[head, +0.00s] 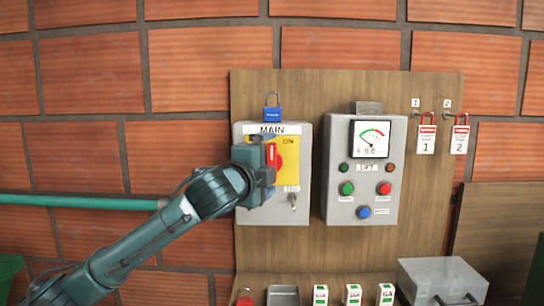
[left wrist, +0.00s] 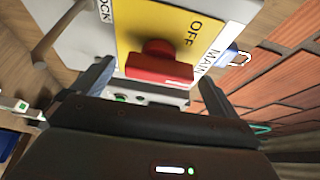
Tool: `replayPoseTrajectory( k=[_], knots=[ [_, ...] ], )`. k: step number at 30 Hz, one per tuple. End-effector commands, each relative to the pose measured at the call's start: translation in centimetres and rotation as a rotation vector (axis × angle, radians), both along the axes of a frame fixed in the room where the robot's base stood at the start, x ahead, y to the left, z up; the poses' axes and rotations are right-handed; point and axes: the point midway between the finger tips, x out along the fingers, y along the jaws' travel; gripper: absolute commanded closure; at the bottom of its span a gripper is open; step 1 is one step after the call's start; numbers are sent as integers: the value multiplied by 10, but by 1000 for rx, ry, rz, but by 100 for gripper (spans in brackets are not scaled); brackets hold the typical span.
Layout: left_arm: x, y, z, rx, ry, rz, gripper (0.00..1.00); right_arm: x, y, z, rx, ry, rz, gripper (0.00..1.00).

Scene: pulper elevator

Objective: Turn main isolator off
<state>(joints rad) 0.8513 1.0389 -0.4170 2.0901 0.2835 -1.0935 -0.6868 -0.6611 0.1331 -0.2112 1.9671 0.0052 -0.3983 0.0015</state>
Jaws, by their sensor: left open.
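The main isolator is a grey box (head: 255,215) labelled MAIN, on the wooden board. Its yellow plate (head: 292,176) shows ON at the upper right in the head view. The red handle (head: 271,155) stands upright, partly hidden by my left gripper (head: 268,165). In the left wrist view the red handle (left wrist: 160,66) lies between the spread fingers of the left gripper (left wrist: 155,88), with a gap on each side. OFF and MAIN print show beside it there. The left gripper is open. My right gripper is not in view.
A blue padlock (head: 272,113) sits on top of the isolator box. A control panel (head: 337,205) with a gauge and buttons is just right of it. Red tagged padlocks (head: 427,138) hang farther right.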

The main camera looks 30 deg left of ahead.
Motion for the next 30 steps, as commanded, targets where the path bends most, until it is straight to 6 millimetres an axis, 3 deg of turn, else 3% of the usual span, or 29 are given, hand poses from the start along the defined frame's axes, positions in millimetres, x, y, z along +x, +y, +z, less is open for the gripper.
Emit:
replayPoseTrajectory(
  k=[6, 16, 30],
  knots=[
    [21, 3, 1, -1, 0, 0, 2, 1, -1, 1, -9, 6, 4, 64],
    [24, 4, 0, 0, -1, -1, 2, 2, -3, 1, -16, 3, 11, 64],
    [24, 4, 0, 0, 0, -1, 40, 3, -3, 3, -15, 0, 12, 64]
  ],
)
